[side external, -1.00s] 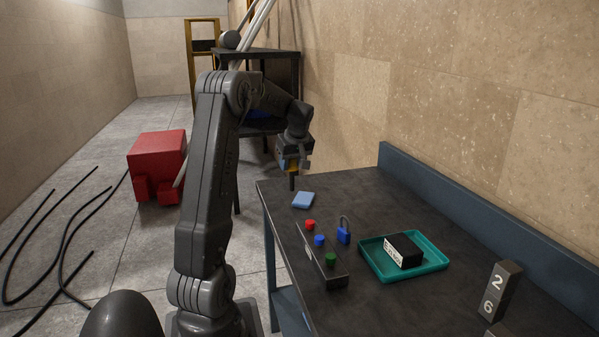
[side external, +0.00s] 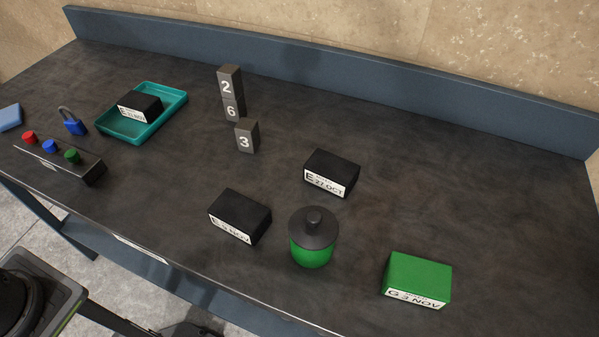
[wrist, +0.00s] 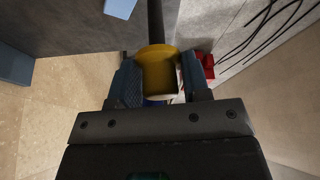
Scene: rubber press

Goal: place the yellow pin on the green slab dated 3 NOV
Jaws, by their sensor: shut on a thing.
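My gripper (wrist: 160,85) is shut on the yellow pin (wrist: 158,68), which sits between its two blue-grey jaws in the wrist view. A dark rod extends from the pin toward the top of that view. The green slab (side external: 418,275) lies at the right on the dark table in the side view, with a white label reading G 3 NOV. My gripper and the pin are out of the side view.
Two black slabs, labelled 27 OCT (side external: 333,168) and NOV (side external: 241,213), and a green jar with a dark lid (side external: 313,240) stand left of the green slab. Numbered blocks (side external: 230,85), a teal tray (side external: 165,118), a blue padlock (side external: 74,126) and a button box (side external: 85,172) are farther left.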

